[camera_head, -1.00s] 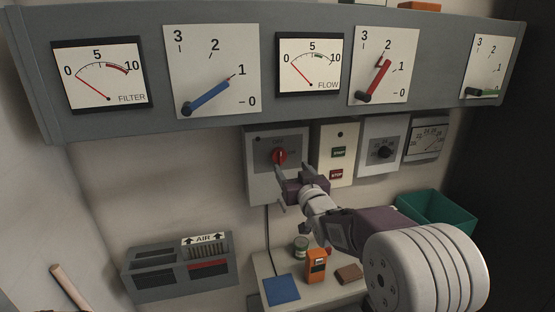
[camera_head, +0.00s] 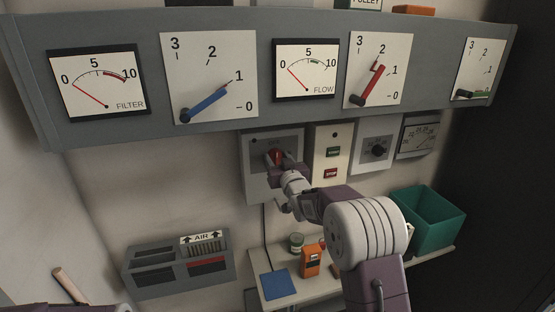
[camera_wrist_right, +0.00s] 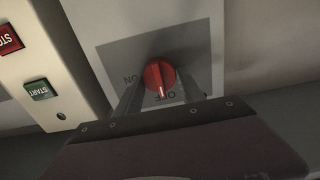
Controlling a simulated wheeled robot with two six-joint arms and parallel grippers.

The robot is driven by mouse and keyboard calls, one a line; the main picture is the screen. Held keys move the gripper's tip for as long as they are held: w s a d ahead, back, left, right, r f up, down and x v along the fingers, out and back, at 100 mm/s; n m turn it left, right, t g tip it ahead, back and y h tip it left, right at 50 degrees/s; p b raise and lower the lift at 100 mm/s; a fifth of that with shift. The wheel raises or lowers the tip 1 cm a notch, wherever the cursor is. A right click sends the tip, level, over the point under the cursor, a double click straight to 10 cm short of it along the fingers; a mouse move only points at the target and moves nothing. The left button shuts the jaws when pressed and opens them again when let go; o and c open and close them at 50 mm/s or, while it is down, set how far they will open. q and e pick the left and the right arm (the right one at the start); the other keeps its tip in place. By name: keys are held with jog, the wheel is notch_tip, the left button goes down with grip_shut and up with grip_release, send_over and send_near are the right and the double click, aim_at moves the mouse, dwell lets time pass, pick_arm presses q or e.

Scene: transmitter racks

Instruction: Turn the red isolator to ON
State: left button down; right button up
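The red isolator knob (camera_head: 275,155) is on a grey box (camera_head: 257,181) on the wall below the gauge panel. In the right wrist view the red knob (camera_wrist_right: 159,77) shows a pale pointer line towards the OFF label, with ON printed to the left of the knob in that upside-down picture. My right gripper (camera_head: 282,158) is at the box. In the wrist view its two fingers (camera_wrist_right: 160,88) stand apart on either side of the knob, and I cannot make out contact. At most a small part of my left arm shows at the bottom left of the head view.
Beside the isolator box are a START/STOP panel (camera_head: 330,153) and a black dial box (camera_head: 375,150). The gauge panel (camera_head: 257,118) juts out above. Below are a shelf (camera_head: 317,288) with an orange meter (camera_head: 310,262), a green bin (camera_head: 428,220) and an AIR unit (camera_head: 180,270).

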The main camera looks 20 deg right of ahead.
jog(key=m+b, duration=0.2)
jog(key=shift+d+f+m, duration=0.1)
jog(key=shift+f+m, duration=0.1)
jog(key=shift+m, duration=0.2)
jog(key=m+b, duration=0.1)
jog(key=m, duration=0.3)
jog(key=shift+d+m+b, duration=0.1)
jog(key=shift+m+b, duration=0.2)
jog(key=shift+b, duration=0.1)
jog(key=m, duration=1)
jog(key=shift+f, duration=0.1)
jog(key=shift+m, duration=0.4)
jog(key=o, duration=1.3)
jog(key=shift+d, duration=0.1)
